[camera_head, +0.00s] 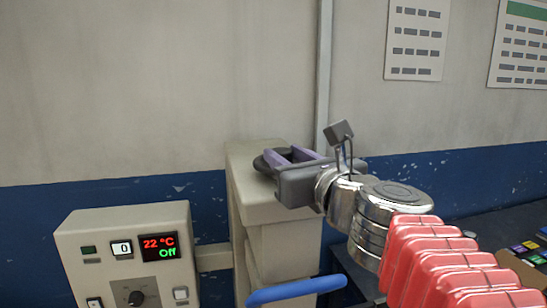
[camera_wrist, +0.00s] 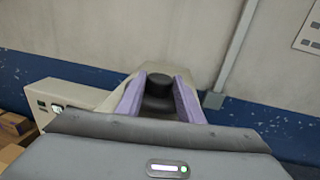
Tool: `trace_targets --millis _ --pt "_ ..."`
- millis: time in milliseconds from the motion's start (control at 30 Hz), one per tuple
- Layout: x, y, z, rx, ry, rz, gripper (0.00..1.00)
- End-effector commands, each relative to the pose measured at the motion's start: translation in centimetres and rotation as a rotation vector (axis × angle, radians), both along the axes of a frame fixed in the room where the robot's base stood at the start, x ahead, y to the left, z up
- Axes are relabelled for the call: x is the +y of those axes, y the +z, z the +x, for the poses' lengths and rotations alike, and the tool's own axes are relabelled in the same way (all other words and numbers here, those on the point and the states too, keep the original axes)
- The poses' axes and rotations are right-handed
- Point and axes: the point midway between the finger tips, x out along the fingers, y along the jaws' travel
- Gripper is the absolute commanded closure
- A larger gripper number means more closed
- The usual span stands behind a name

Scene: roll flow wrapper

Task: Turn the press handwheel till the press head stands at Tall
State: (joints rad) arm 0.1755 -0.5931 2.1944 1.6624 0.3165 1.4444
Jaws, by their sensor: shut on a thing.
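The press handwheel (camera_head: 262,164) is a dark round knob on top of a beige column (camera_head: 258,208) in the head view. It also shows in the wrist view (camera_wrist: 158,90), between the two purple fingers. My gripper (camera_head: 283,156) reaches it from the right and is shut on it, one finger on each side. The grey gripper body hides part of the knob and column top in the head view. The press head and any Tall mark are not visible in either view.
A beige control box (camera_head: 128,252) with a display reading 22 °C and Off stands at the lower left. A blue bar (camera_head: 296,291) crosses in front of the column. Cardboard boxes (camera_wrist: 14,130) lie at the left of the wrist view. The wall is close behind.

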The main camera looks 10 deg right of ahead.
Motion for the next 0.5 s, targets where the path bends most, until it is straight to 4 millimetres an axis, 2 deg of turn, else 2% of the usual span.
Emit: trace_targets --millis 33,67,100,300,500 --pt "-0.04 0.05 -0.02 -0.001 -0.001 -0.002 0.89" --pt "-0.03 0.05 -0.03 -0.001 -0.001 -0.002 0.64" --pt "-0.03 0.05 -0.02 -0.001 -0.001 -0.002 0.62" --pt "-0.01 0.03 -0.01 0.0 0.0 -0.001 0.48" --pt "0.01 0.02 0.0 0.0 0.001 -0.001 0.48"
